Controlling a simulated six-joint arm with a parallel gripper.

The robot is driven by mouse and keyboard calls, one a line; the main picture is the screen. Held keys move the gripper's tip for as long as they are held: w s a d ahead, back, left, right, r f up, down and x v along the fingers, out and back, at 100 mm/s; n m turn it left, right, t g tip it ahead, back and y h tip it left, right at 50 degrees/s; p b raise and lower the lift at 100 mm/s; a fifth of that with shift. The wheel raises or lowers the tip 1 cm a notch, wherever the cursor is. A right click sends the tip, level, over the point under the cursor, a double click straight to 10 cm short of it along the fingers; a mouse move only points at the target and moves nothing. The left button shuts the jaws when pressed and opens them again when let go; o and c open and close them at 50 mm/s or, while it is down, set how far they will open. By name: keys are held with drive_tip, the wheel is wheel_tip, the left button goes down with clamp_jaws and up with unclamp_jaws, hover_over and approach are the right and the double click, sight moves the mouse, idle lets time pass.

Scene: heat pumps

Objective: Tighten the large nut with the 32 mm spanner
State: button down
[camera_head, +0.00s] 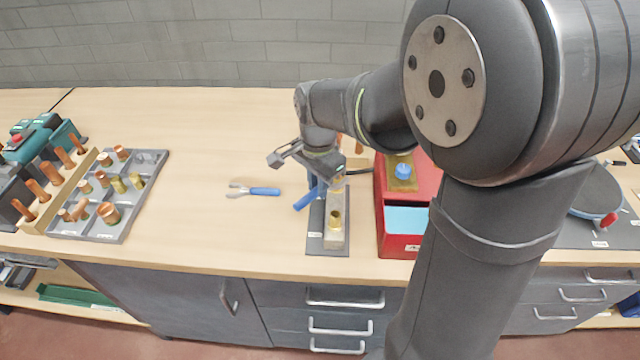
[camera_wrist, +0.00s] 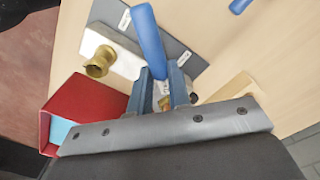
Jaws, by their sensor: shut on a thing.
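My gripper (camera_head: 318,186) is shut on a blue-handled tool (camera_head: 305,200), which looks like the spanner. In the wrist view my gripper's fingers (camera_wrist: 162,92) close around it and its blue handle (camera_wrist: 148,40) sticks out beyond them. The spanner's head is mostly hidden, so I cannot read its size. A brass fitting (camera_head: 335,218), which may carry the large nut, sits on a pale block on a grey mat (camera_head: 317,238). It also shows in the wrist view (camera_wrist: 98,63), left of the fingers and apart from them.
A red box (camera_head: 402,246) with a light blue inside stands right of the mat. A second blue-handled tool (camera_head: 264,191) lies on the bench to the left. A grey tray (camera_head: 148,162) of copper and brass fittings is at far left. Bench between is clear.

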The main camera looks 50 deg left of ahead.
drive_tip(key=shift+w+a+m, duration=0.1)
drive_tip(key=shift+a+m, duration=0.6)
drive_tip(key=shift+m, duration=0.5)
drive_tip(key=shift+w+a+m, duration=0.1)
drive_tip(key=shift+a+m, duration=0.55)
drive_tip(key=shift+m, duration=0.55)
drive_tip(key=shift+s+d+n, duration=0.1)
drive_tip(key=shift+d+n, duration=0.05)
drive_tip(key=shift+n, duration=0.15)
drive_tip(key=shift+s, duration=0.15)
drive_tip(key=shift+s+a, duration=0.25)
drive_tip(key=shift+s, duration=0.45)
drive_tip(key=shift+s+a, duration=0.2)
drive_tip(key=shift+s, duration=0.55)
drive_tip(key=shift+s+a, duration=0.25)
drive_tip(key=shift+s, duration=0.45)
wheel_tip(320, 180, up, 12)
drive_tip(key=shift+f, duration=0.2)
